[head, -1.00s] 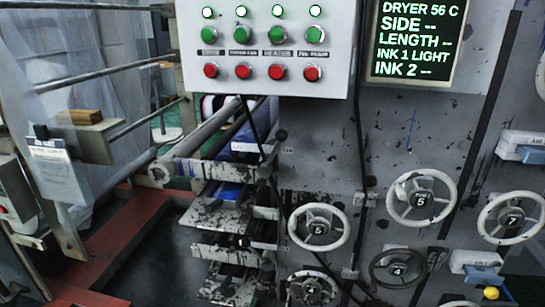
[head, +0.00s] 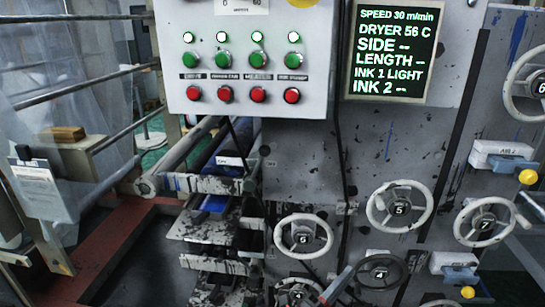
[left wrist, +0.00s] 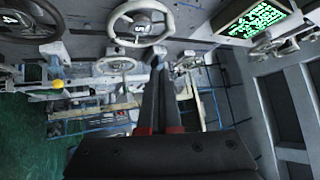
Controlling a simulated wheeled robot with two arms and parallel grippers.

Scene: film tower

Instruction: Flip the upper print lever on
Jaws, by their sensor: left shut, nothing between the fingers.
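Two white lever boxes with blue handles and yellow knobs are on the machine's right side in the head view. The upper lever (head: 528,177) is at the right edge, its box (head: 505,150) marked with small lettering. The lower lever (head: 468,292) is near the bottom edge. I cannot read which one is the print lever. A yellow knob (left wrist: 58,84) also shows at left in the left wrist view. My left gripper (head: 346,272) is low in the head view, left of both levers and apart from them. Its fingers (left wrist: 157,65) are together and empty. My right gripper is out of view.
Several handwheels stick out around my left gripper, including wheel 5 (head: 400,210), wheel 4 (head: 381,275) and wheel 7 (head: 485,222). A button box (head: 245,75) and a green-text screen (head: 393,50) are above. Rollers (head: 180,155) and a red rail (head: 110,235) lie left.

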